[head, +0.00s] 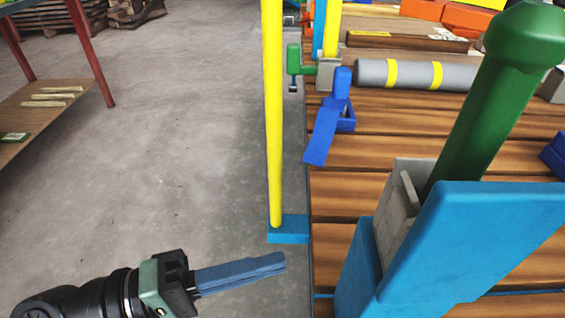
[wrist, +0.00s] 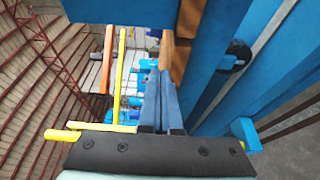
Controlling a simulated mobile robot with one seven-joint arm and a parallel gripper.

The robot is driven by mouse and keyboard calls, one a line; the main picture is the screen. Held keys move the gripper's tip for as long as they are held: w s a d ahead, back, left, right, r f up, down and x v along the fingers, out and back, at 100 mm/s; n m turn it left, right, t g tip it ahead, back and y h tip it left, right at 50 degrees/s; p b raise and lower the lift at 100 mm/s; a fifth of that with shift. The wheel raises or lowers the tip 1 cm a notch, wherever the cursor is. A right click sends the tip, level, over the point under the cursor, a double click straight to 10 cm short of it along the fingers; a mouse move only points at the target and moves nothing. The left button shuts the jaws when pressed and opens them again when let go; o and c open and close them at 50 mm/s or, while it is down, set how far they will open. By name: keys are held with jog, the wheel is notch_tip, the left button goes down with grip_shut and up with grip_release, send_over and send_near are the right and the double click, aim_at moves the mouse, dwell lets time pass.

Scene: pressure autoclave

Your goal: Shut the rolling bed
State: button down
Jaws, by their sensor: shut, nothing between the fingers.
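A slatted wooden deck (head: 350,190) runs along the right of the head view, beside a yellow post (head: 272,120) with a blue foot (head: 288,229). No part stands out clearly as the rolling bed, so I cannot tell whether it is open or shut. My gripper (head: 284,262) is low in the head view, left of the deck and just below the blue foot. Its long blue-grey fingers are together and empty, pointing right. In the wrist view my gripper (wrist: 163,75) points along the blue framework (wrist: 215,50); contact with it cannot be told.
A thick green cylinder (head: 500,100) rises from blue and grey blocks at the right. A grey roller (head: 412,74) with yellow bands and a blue bracket (head: 325,130) sit over the deck. Open concrete floor (head: 150,170) lies left; a shelf (head: 50,105) stands beyond.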

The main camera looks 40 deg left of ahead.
aim_at(324, 289)
jog(key=b+x, duration=0.2)
jog(key=x, duration=0.5)
jog(key=shift+w+d+f, duration=0.1)
jog(key=shift+w+d, duration=0.05)
jog(key=shift+d, duration=0.05)
jog(key=shift+s+d+b, duration=0.2)
jog(key=shift+s+d, duration=0.25)
jog(key=shift+s, duration=0.15)
jog(key=shift+s+d+b, duration=0.2)
jog(key=shift+s+d, duration=0.2)
jog(key=shift+s, duration=0.2)
jog(key=shift+s+d, duration=0.3)
jog(key=shift+s, duration=0.05)
